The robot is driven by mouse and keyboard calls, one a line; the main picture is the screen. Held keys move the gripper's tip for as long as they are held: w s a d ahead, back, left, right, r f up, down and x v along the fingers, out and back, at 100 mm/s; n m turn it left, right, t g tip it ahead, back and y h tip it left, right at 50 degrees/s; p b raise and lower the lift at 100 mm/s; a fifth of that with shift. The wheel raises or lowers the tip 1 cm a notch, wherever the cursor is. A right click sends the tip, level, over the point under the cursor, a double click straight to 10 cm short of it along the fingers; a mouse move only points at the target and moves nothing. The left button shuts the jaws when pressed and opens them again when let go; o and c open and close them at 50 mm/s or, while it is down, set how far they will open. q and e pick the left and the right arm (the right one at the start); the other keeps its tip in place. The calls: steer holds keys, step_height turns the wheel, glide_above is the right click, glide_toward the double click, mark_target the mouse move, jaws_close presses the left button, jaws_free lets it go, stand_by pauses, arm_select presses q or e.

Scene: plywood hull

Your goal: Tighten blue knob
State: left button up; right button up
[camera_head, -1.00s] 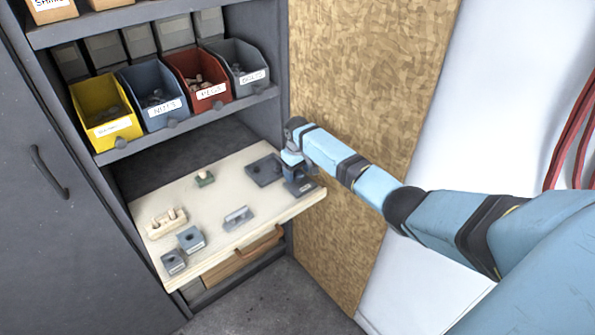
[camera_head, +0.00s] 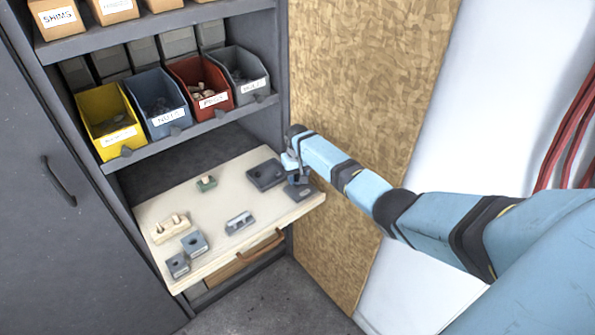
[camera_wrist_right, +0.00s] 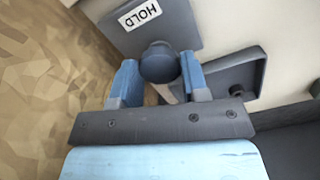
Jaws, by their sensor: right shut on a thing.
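The blue knob (camera_wrist_right: 159,62) is a dark blue-grey round head in the right wrist view, between the two light-blue fingers of my right gripper (camera_wrist_right: 160,78). The gripper is shut on it. A grey plate (camera_wrist_right: 185,30) with a white HOLD label lies just beyond the knob. In the head view my right gripper (camera_head: 296,172) is at the right end of the pull-out wooden shelf (camera_head: 218,208), and the knob is hidden or too small to make out there. My left gripper is out of view.
A dark square tray (camera_head: 266,173) lies left of the gripper. Several small blocks, including a grey one (camera_head: 240,222), rest on the shelf. Yellow (camera_head: 108,120), blue, red and grey bins stand above. A plywood panel (camera_head: 360,110) stands close on the right.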

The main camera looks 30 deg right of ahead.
steer(key=m+p, duration=0.2)
steer(key=shift+r+m, duration=0.25)
steer(key=shift+m, duration=0.15)
steer(key=m+p, duration=0.3)
steer(key=m, duration=0.2)
steer(key=shift+f+m, duration=0.1)
steer(key=shift+m, duration=0.2)
steer(key=m+p, duration=0.1)
steer(key=m, duration=0.2)
steer(key=shift+m, duration=0.3)
steer(key=m, duration=0.5)
steer(key=shift+w+p, duration=0.1)
steer(key=shift+p, duration=0.3)
steer(key=m, duration=0.6)
steer(key=shift+f+m, duration=0.1)
steer(key=shift+m, duration=0.2)
steer(key=m, duration=0.5)
steer(key=shift+m, duration=1.2)
steer(key=shift+f+m+b, duration=0.1)
steer(key=shift+m+b, duration=0.35)
steer(key=shift+m, duration=0.45)
steer(key=shift+w+m+b, duration=0.1)
steer(key=shift+m+b, duration=0.8)
steer(key=shift+m, duration=0.1)
steer(key=shift+d+m+b, duration=0.1)
steer(key=shift+m+b, duration=0.8)
steer(key=shift+r, duration=0.2)
